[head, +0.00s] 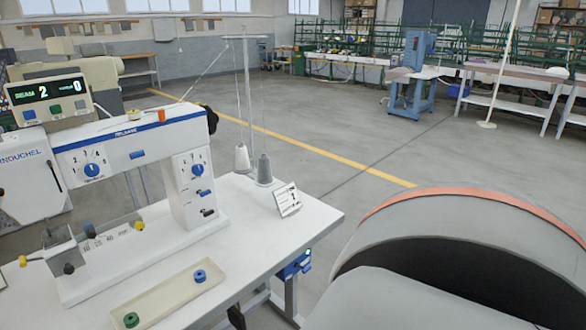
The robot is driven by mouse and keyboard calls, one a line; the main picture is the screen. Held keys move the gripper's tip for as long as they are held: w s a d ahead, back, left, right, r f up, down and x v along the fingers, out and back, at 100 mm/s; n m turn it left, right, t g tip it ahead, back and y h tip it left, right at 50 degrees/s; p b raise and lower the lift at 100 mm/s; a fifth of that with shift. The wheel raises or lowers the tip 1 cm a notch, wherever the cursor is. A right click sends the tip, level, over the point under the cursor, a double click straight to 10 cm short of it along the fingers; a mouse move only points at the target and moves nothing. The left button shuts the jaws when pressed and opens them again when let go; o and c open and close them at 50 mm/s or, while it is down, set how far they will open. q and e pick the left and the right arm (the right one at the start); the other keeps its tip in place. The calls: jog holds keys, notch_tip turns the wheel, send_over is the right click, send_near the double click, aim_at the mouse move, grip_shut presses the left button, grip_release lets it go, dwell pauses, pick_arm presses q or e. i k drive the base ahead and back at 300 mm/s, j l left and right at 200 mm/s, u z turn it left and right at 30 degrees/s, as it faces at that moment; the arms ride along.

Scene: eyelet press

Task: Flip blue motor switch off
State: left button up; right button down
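The blue motor switch (297,265) is a small blue box mounted under the right edge of the white sewing table (262,239). A small lit spot shows near its top right. Its face is small and seen at an angle, so I cannot read its on or off position. Neither of my grippers is in view.
A white machine (130,143) with blue dials stands on the table's left. Thread cones (264,170), a small card (287,200) and a shallow tray (165,292) with green and blue spools are also there. Open floor (350,160) lies beyond the table.

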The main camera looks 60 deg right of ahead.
aim_at(305, 269)
jog(key=k+z, duration=0.1)
jog(key=z, duration=1.8)
